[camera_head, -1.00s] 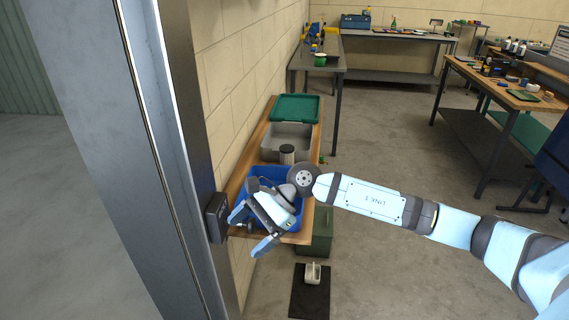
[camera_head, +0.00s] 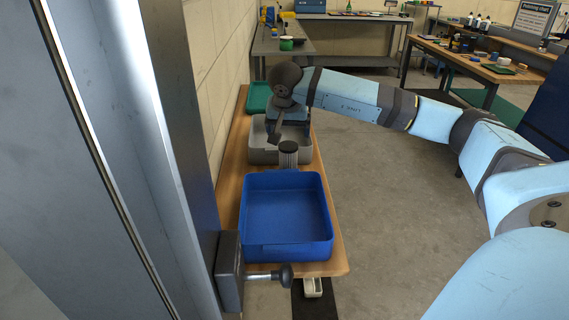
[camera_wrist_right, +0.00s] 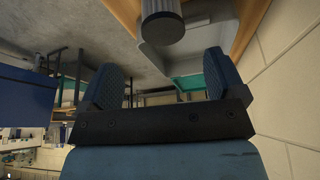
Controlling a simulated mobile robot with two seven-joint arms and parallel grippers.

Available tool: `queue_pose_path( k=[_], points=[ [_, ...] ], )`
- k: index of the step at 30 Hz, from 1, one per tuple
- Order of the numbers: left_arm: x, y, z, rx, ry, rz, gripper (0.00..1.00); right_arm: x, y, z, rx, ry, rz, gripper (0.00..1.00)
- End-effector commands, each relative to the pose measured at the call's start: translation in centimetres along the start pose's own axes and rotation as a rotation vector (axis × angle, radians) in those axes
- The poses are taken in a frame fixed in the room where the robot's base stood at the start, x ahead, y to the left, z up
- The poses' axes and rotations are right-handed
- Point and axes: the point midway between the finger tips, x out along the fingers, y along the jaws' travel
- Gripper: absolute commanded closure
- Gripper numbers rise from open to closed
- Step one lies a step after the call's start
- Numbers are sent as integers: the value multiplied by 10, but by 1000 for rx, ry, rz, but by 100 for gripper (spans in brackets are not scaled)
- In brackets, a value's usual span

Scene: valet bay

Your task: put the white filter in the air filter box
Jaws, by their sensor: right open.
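The white filter (camera_head: 288,160) is a pale pleated cylinder with a dark cap. It stands upright between the grey box and the blue bin. The grey box (camera_head: 262,154), which looks like the air filter box, is open on the wooden bench, and its lower part is partly hidden by the filter. My right gripper (camera_head: 284,132) is over the grey box, just behind the filter. In the right wrist view the gripper (camera_wrist_right: 163,78) is open and empty, with the filter (camera_wrist_right: 162,28) beyond the fingers and off to the top. My left gripper is not in view.
An empty blue bin (camera_head: 285,247) sits at the near end of the wooden bench (camera_head: 329,240). A metal post (camera_head: 175,150) and wall border the left. Open floor lies to the right.

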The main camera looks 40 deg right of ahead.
Motion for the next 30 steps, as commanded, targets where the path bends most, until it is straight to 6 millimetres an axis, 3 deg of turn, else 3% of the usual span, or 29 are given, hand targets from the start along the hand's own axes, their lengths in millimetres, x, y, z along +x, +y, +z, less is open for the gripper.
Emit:
queue_pose_path(
  k=[1, 6, 14, 22, 30],
  points=[
    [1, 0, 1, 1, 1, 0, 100, 13, 0, 1, 1, -3, 3, 11],
    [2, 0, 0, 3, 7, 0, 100, 40, 0, 1, 0, -3, 1, 11],
    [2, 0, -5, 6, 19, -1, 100, 55, -1, 1, 0, -3, -1, 11],
    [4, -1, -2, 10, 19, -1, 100, 93, -3, 0, 0, -4, 0, 11],
    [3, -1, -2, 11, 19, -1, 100, 101, -3, -1, 0, -2, -2, 11]
  ],
)
